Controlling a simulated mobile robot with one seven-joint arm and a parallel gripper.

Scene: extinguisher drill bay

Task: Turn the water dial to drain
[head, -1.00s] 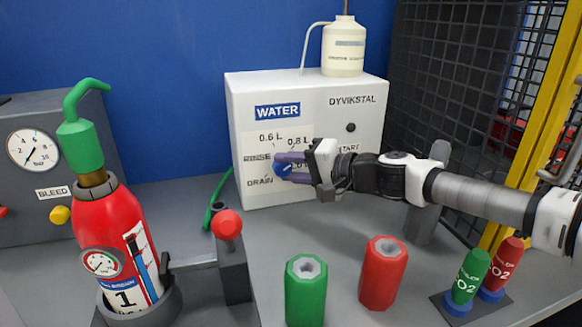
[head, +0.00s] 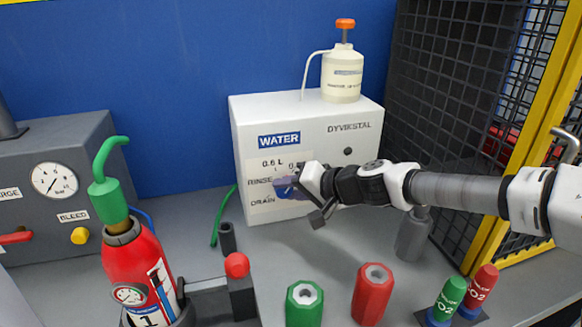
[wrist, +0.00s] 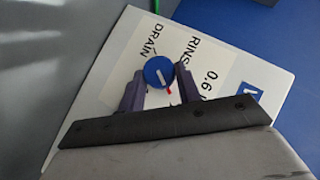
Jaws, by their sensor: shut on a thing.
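The white water box (head: 352,170) stands at the back of the bench, with a blue dial (wrist: 159,71) on its front panel. In the wrist view the box front appears tilted, with DRAIN beside the dial. My gripper (wrist: 159,78) has its purple fingers on either side of the dial, shut on it. In the head view my gripper (head: 284,188) hides most of the dial and part of the labels. I cannot tell exactly which label the pointer meets.
A red extinguisher (head: 137,272) stands at front left before a grey gauge box (head: 55,180). Green (head: 304,303) and red (head: 372,292) cylinders stand below my arm. A pump bottle (head: 342,75) sits on the water box. A mesh cage (head: 450,110) is at right.

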